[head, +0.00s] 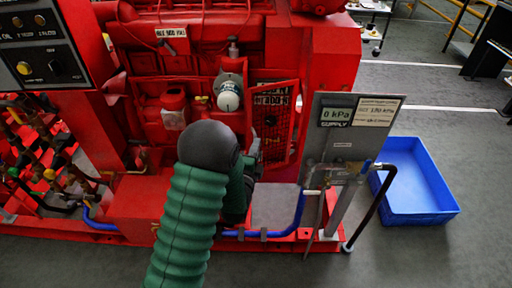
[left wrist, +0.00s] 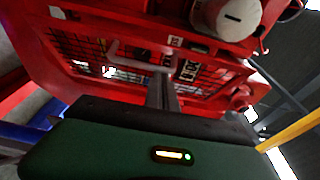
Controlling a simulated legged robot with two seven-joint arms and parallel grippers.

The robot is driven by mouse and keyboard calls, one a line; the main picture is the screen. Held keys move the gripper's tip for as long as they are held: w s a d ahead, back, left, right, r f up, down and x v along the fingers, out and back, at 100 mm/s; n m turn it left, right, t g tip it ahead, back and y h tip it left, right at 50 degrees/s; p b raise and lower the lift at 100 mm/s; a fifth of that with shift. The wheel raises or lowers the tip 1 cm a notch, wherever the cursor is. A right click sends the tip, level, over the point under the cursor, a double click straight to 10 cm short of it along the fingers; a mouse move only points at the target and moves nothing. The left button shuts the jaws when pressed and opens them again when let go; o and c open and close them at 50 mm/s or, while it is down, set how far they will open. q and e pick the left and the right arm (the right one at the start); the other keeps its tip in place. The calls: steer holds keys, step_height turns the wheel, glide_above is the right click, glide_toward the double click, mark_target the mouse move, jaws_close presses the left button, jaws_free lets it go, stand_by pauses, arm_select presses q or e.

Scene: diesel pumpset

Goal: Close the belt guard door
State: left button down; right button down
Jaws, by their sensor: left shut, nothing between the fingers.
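The belt guard door (head: 283,125) is a red framed mesh panel with a label, right of the engine's middle in the head view. It stands at a slant to the engine face; how far it is open I cannot tell. In the left wrist view red mesh with a label (left wrist: 190,70) and a pale bar handle (left wrist: 135,56) fill the upper part. My left gripper (head: 255,150) is at the door's lower left, partly hidden by my green arm. Its fingers (left wrist: 162,90) are shut and empty, close to the handle; contact is unclear. My right gripper is not in view.
A grey gauge panel (head: 345,145) on a post stands right of the door, with pipes below it. A blue bin (head: 415,185) sits on the floor at the right. A round grey knob (head: 228,98) is left of the door. Blue hose (head: 285,228) runs along the base.

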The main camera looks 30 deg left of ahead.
arm_select(q)
steer(key=w+a+b, duration=0.1)
steer(key=w+a, duration=0.2)
steer(key=a, duration=0.3)
steer(key=shift+w+a, duration=0.15)
steer(key=shift+a, duration=0.15)
